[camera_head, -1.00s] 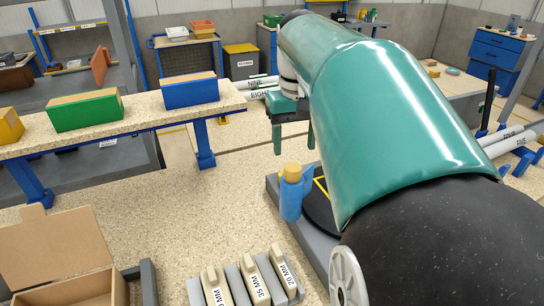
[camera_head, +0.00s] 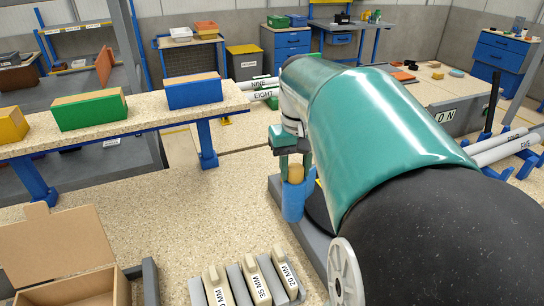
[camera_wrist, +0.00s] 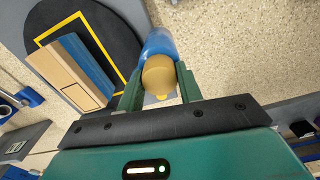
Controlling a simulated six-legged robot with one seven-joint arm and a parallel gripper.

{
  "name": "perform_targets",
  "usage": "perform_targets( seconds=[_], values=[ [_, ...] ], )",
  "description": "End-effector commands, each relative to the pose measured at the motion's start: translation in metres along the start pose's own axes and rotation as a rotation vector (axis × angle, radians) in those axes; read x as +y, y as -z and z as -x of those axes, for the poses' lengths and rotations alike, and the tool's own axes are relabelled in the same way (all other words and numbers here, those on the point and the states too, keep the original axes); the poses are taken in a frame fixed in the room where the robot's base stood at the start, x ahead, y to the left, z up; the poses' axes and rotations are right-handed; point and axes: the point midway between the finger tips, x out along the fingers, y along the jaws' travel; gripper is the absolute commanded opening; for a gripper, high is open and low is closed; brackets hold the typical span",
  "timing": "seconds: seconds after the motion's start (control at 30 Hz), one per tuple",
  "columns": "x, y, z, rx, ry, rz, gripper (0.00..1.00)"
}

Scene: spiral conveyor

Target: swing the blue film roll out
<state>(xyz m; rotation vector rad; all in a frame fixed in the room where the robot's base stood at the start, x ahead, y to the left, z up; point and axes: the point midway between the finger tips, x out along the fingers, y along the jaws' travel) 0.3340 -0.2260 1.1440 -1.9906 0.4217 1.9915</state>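The blue film roll (camera_head: 293,206) stands upright at the edge of the wrapper's base, with a tan knob on top. In the wrist view the film roll (camera_wrist: 160,43) lies straight ahead, and its tan knob (camera_wrist: 159,76) sits between my fingers. My gripper (camera_head: 295,168) points down around the knob, also in the wrist view (camera_wrist: 159,85). The fingers are very close to the knob on both sides; whether they press on it cannot be told.
A black turntable (camera_wrist: 113,22) with a yellow outline carries a wood-and-blue block (camera_wrist: 70,68) beside the roll. A shelf (camera_head: 140,124) with yellow, green and blue blocks stands at left. An open carton (camera_head: 58,250) and labelled weights (camera_head: 255,280) are in front. Speckled floor left of the roll is clear.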

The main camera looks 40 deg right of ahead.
Motion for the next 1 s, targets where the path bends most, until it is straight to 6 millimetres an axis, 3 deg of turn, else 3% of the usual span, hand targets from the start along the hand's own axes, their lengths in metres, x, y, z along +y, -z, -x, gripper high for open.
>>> perform_targets(
  seconds=[0.27, 0.7, 1.0],
  values=[
    [-0.005, 0.002, 0.0, 0.001, 0.0, -0.028, 0.0],
    [-0.052, 0.022, 0.001, 0.003, -0.001, -0.363, 0.0],
    [-0.065, 0.031, 0.001, 0.005, 0.0, -0.476, 0.0]
  ],
)
